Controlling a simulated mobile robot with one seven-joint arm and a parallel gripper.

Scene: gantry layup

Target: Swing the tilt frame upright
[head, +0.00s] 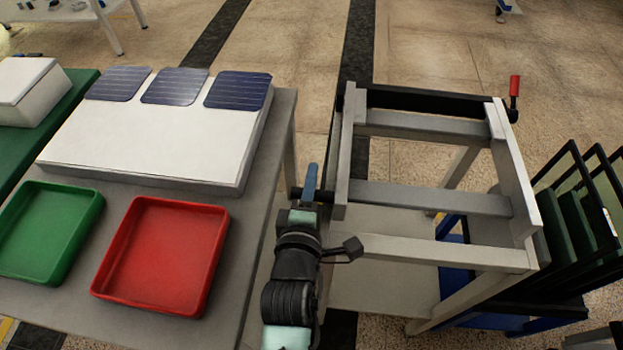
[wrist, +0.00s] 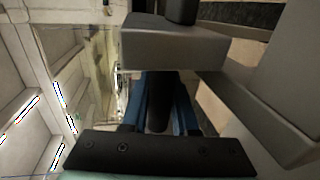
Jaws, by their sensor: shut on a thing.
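The tilt frame (head: 430,195) is a grey frame with crossbars on a pale stand (head: 445,250), right of the table in the head view. It looks laid over rather than upright; its exact angle is hard to tell. A dark handle (head: 294,193) sticks out from its left side. My gripper (head: 309,183) is at that side, its blue fingers shut on the handle. In the wrist view, the blue fingers (wrist: 160,90) stand on both sides of the dark handle (wrist: 157,112), just below a grey frame part (wrist: 172,42).
A grey table (head: 247,250) at left holds a green tray (head: 97,208), a red tray (head: 222,240) and a white board (head: 140,150) with solar cells (head: 238,91). A red-handled lever (head: 515,88) is at the stand's far right. A black rack (head: 575,160) stands at right.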

